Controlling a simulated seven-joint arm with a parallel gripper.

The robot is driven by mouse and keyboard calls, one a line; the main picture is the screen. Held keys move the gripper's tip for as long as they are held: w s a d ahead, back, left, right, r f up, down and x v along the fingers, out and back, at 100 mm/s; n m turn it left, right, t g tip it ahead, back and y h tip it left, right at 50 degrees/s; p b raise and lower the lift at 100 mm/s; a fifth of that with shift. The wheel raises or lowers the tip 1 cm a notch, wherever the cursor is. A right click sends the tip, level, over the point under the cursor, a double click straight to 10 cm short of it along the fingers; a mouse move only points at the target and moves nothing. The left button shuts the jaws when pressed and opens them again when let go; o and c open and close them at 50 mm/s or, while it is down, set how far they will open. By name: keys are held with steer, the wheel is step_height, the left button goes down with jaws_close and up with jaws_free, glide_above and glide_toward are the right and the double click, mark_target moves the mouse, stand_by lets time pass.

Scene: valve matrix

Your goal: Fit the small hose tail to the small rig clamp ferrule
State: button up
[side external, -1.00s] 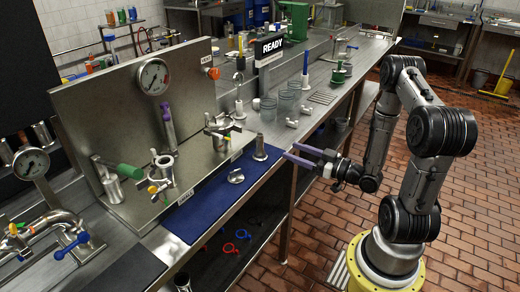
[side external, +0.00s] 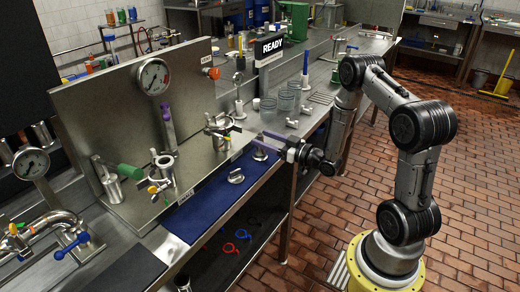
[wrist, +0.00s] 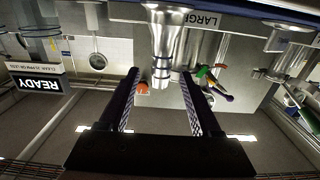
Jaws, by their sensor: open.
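A metal hose tail (side external: 260,155) stands upright at the back end of the blue mat. The wrist view shows it as a tapered fitting (wrist: 166,45) with a ribbed narrow end, in line with the gap between my fingers. My gripper (side external: 264,140) is open at its upper part; contact cannot be told. A shorter metal part (side external: 236,177) sits apart on the mat. Two clamp rigs stand by the steel panel, a nearer one (side external: 163,167) and a farther one (side external: 220,130). The wrist view shows a label reading LARGE (wrist: 202,20); side-view labels are too small to read.
The blue mat (side external: 200,210) is clear toward the front. Clear beakers (side external: 286,100) and white fittings (side external: 292,123) stand beyond my gripper. A READY sign (side external: 270,47) rises behind. A steel panel with a gauge (side external: 153,76) backs the rigs.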

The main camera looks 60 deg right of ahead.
steer(key=shift+w, duration=1.05)
jaws_close()
